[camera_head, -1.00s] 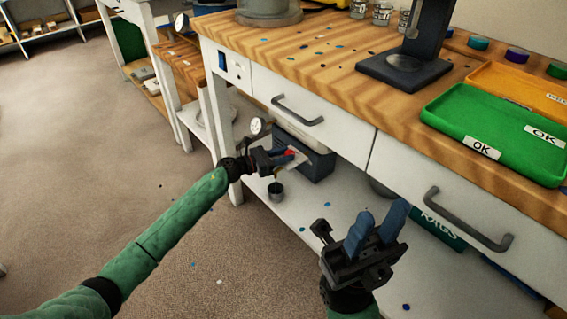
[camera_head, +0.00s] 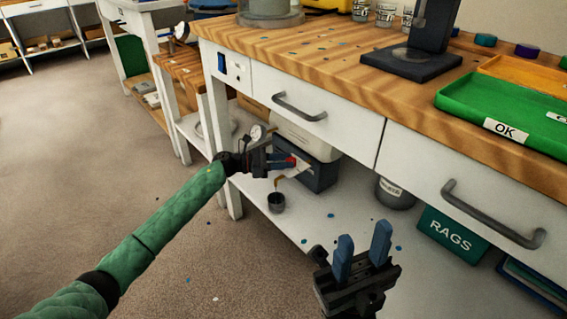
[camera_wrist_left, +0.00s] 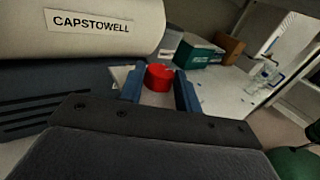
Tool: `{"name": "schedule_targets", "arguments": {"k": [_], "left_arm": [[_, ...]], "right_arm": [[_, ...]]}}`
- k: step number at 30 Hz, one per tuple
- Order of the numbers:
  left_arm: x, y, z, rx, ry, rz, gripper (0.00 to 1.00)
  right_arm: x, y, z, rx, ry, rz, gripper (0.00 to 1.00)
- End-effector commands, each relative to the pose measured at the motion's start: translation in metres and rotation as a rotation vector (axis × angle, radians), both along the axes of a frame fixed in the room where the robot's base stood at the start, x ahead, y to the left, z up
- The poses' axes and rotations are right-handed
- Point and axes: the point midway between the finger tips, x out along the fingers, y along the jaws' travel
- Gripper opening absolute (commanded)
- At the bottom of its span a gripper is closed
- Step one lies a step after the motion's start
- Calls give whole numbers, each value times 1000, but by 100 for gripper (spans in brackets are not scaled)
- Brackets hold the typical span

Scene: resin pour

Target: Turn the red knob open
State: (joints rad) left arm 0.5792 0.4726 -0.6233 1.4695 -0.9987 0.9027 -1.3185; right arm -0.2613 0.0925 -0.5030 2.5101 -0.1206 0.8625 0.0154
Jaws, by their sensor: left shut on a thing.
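The red knob (camera_wrist_left: 159,77) sits between the two blue fingers of my left gripper (camera_wrist_left: 160,92) in the left wrist view. In the head view the knob (camera_head: 291,160) shows as a small red spot at the fingertips of my left gripper (camera_head: 281,161). My left gripper is shut on the knob, at the front of a dark machine (camera_head: 319,176) under the bench. An amber stream (camera_head: 277,182) hangs below the gripper, above a dark cup (camera_head: 276,202) on the lower shelf. My right gripper (camera_head: 363,243) is empty, its blue fingers apart.
The bench (camera_head: 340,75) with drawers and protruding handles (camera_head: 300,107) overhangs the lower shelf (camera_head: 320,220). A green RAGS box (camera_head: 453,235) and a grey can (camera_head: 395,194) stand to the right. A round gauge (camera_head: 257,132) is close behind my left gripper.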

Motion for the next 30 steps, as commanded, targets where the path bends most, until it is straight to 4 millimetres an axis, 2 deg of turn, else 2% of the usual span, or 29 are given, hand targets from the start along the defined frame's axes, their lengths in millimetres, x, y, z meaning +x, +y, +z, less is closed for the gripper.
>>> {"name": "schedule_targets", "arguments": {"k": [5,6,8,9,20,26,30], "left_arm": [[0,0,0,0,1,0,10],[0,0,0,0,1,0,41],[0,0,0,0,1,0,53],[0,0,0,0,1,0,55],[0,3,0,0,0,1,55],[-4,21,1,0,2,1,55],[-7,43,1,1,2,3,55]], "right_arm": [[1,0,2,8,-3,-1,36],[1,0,3,10,-3,-2,36],[1,0,3,12,-3,-2,36],[1,0,3,14,-3,-2,36],[0,0,3,9,-1,0,36],[0,-1,5,4,1,6,36],[-1,-2,10,10,0,9,36]]}}
